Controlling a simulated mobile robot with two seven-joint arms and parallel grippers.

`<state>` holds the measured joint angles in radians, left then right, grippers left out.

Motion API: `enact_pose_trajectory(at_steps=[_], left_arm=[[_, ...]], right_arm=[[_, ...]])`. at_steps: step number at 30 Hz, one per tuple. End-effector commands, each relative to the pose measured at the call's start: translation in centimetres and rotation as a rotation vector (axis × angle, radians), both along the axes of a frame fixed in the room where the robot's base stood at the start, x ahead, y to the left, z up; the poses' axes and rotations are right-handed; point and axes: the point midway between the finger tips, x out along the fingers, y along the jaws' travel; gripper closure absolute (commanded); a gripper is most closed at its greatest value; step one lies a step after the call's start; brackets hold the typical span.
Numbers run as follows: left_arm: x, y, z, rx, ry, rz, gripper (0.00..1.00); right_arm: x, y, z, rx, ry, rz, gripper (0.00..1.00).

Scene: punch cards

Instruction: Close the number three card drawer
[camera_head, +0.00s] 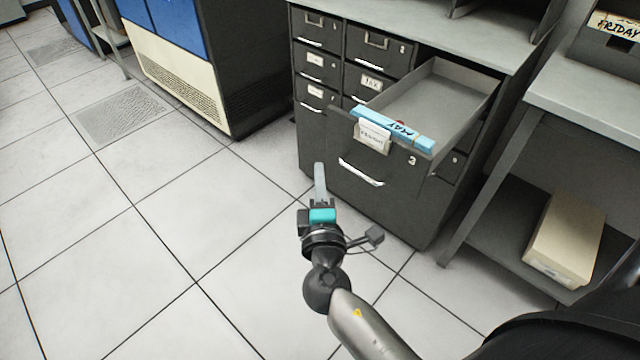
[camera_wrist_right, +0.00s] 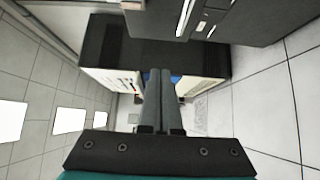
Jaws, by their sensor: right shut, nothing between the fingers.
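The number three card drawer (camera_head: 385,170) is pulled out of the dark cabinet (camera_head: 312,140). Its front carries a "3", a silver handle and a white label. A blue strip marked "MAY" (camera_head: 392,127) lies along the top of the drawer front. The visible inside of the drawer is bare grey. My right gripper (camera_head: 320,168) is shut and empty, in front of and left of the drawer front, apart from the handle. Its closed fingers (camera_wrist_right: 160,95) also show in the right wrist view, pointing past the dark cabinet. My left gripper is not in view.
Several smaller drawers of the cabinet are shut. A grey desk (camera_head: 590,95) stands at the right, with a beige box (camera_head: 565,240) on its lower shelf. A blue and cream machine (camera_head: 180,70) stands at the back left. The tiled floor on the left is clear.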

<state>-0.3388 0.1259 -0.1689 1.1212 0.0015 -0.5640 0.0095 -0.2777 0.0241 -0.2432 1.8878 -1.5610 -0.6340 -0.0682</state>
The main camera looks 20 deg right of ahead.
Motion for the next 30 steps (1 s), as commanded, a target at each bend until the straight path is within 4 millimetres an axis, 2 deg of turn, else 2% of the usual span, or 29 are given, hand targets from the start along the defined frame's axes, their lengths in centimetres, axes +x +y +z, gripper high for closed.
enact_pose_trajectory(at_steps=[3, 10, 12, 18, 30], left_arm=[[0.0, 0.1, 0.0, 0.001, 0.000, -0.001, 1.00], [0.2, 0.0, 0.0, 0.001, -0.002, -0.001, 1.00], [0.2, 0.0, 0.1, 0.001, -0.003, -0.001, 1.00], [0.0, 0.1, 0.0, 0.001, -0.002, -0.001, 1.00], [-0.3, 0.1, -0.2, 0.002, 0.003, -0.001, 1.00]], right_arm=[[2.2, -0.9, 0.1, 0.000, -0.002, 0.000, 1.00], [5.8, -2.4, 0.0, 0.001, 0.000, 0.001, 1.00], [6.1, -3.8, 0.0, -0.003, 0.001, -0.001, 1.00], [6.8, -5.6, -0.1, 0.000, 0.002, 0.001, 1.00], [7.0, -6.0, -0.1, 0.002, 0.001, 0.002, 1.00]])
